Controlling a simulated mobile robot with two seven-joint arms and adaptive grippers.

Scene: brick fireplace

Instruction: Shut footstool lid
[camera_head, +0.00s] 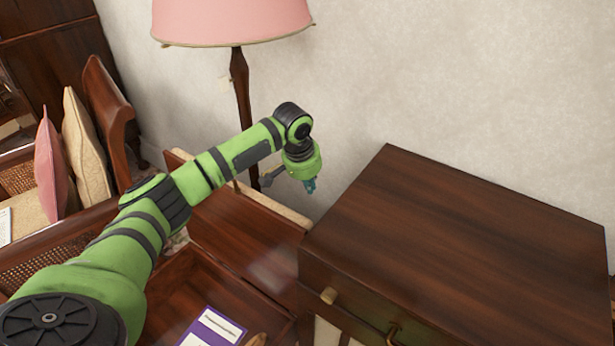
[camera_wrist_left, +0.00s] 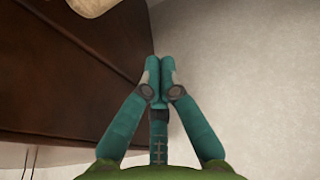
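The footstool (camera_head: 180,285) is an open dark wooden box at the lower middle of the head view, partly hidden by my left arm. Its lid (camera_head: 240,240) stands raised at the back, with wooden underside facing me and a beige padded edge along the top. My left gripper (camera_head: 310,186) is above and beyond the lid's right end, apart from it in the head view. In the left wrist view its fingers (camera_wrist_left: 160,72) are together with nothing visible between them. My right gripper is not in view.
A dark wooden cabinet (camera_head: 460,240) stands close on the right. A pink-shaded lamp (camera_head: 232,20) and pale wall (camera_head: 400,70) are behind. A purple-and-white booklet (camera_head: 213,328) lies in the footstool. A seat with cushions (camera_head: 85,145) is at left.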

